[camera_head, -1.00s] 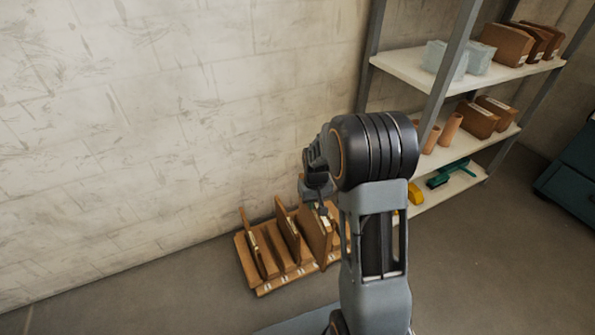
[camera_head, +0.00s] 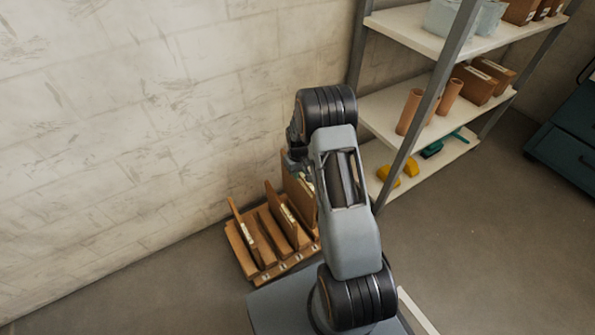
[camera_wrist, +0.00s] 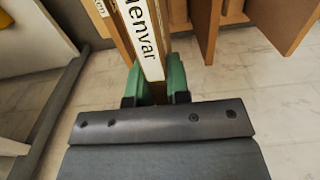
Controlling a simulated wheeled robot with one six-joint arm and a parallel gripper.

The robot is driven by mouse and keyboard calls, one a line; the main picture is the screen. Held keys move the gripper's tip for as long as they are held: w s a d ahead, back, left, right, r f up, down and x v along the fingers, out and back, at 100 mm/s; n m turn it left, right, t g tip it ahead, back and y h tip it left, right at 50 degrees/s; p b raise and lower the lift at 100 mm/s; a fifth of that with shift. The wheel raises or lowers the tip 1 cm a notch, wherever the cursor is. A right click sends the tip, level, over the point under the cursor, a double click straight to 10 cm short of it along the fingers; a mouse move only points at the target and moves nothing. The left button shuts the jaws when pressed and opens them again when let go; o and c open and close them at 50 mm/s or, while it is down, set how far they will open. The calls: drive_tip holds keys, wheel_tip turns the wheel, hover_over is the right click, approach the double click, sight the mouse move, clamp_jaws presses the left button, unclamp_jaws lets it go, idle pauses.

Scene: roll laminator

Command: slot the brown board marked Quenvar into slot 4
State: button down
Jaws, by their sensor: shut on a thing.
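My gripper (camera_wrist: 156,86) is shut on a brown board (camera_wrist: 124,36) in the wrist view. The white label (camera_wrist: 143,38) on its edge reads "envar", with its start cut off at the top. In the head view a board (camera_head: 297,187), apparently the held one, stands upright at the right end of the wooden rack (camera_head: 244,263), higher than the other boards. My arm hides most of the gripper and part of this board there. Whether its lower edge is in a slot or above the rack cannot be told. The slot marks on the rack's front are too small to read.
Other brown boards stand in the rack, at its left (camera_head: 240,226) and middle (camera_head: 279,205). The rack is on the floor close to the pale wall (camera_head: 120,130). A metal shelf (camera_head: 400,105) with boxes and tubes stands to the right. Bare floor lies left of the rack.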

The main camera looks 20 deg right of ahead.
sight(298, 192)
drive_tip(key=shift+f+b, duration=4.45)
drive_tip(key=shift+f, duration=2.15)
drive_tip(key=c, duration=1)
unclamp_jaws()
wheel_tip(298, 192, up, 14)
drive_tip(key=p, duration=0.6)
drive_tip(key=shift+a+f, duration=0.1)
drive_tip(key=shift+f, duration=0.05)
